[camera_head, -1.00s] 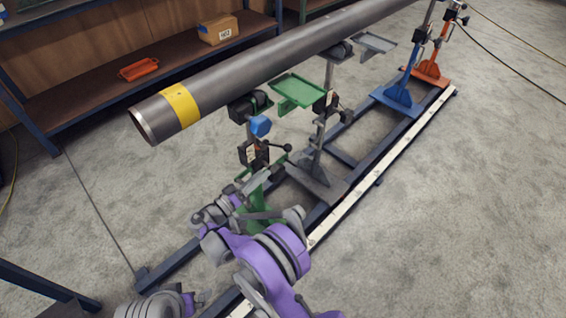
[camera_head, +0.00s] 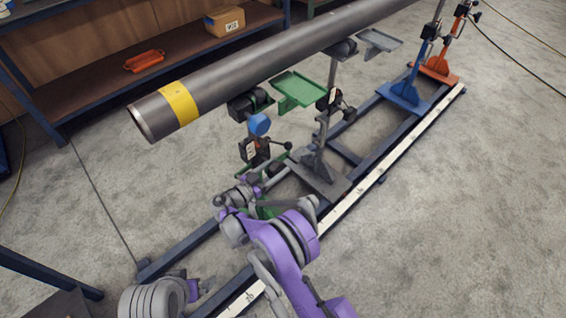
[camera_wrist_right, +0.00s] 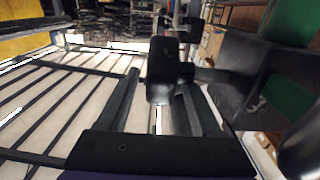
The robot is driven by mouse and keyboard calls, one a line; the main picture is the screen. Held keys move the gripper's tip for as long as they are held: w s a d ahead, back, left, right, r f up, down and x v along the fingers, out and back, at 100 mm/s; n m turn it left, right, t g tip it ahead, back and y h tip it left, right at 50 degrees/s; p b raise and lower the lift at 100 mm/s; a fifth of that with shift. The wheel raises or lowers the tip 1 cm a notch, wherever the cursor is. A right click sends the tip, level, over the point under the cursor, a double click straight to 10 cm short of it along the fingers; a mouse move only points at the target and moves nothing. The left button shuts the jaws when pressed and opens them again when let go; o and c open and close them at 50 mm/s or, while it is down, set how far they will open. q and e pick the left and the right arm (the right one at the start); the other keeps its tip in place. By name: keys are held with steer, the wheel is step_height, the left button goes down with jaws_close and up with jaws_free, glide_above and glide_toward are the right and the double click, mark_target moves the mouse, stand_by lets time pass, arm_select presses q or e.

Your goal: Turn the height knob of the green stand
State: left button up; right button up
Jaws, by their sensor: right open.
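The green stand (camera_head: 267,208) stands on the rail frame under the pipe's near end, partly hidden by my right arm. Its column carries a black clamp with a white label (camera_head: 247,150), a thin handle with dark ball ends (camera_head: 288,146) and a blue knob (camera_head: 259,125) just below the pipe. My right gripper (camera_wrist_right: 160,100) is open, its two dark fingers pointing forward. A black knob (camera_wrist_right: 164,72) shows between and beyond the fingertips; I cannot tell whether they touch it. In the head view the right fingers are hard to make out. My left gripper is not in view.
The grey pipe (camera_head: 260,64) with a yellow band (camera_head: 179,102) runs above. Open floor (camera_head: 460,210) lies to the right.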

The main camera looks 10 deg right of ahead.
steer(key=shift+x, duration=1.6)
steer(key=shift+c, duration=0.2)
jaws_close()
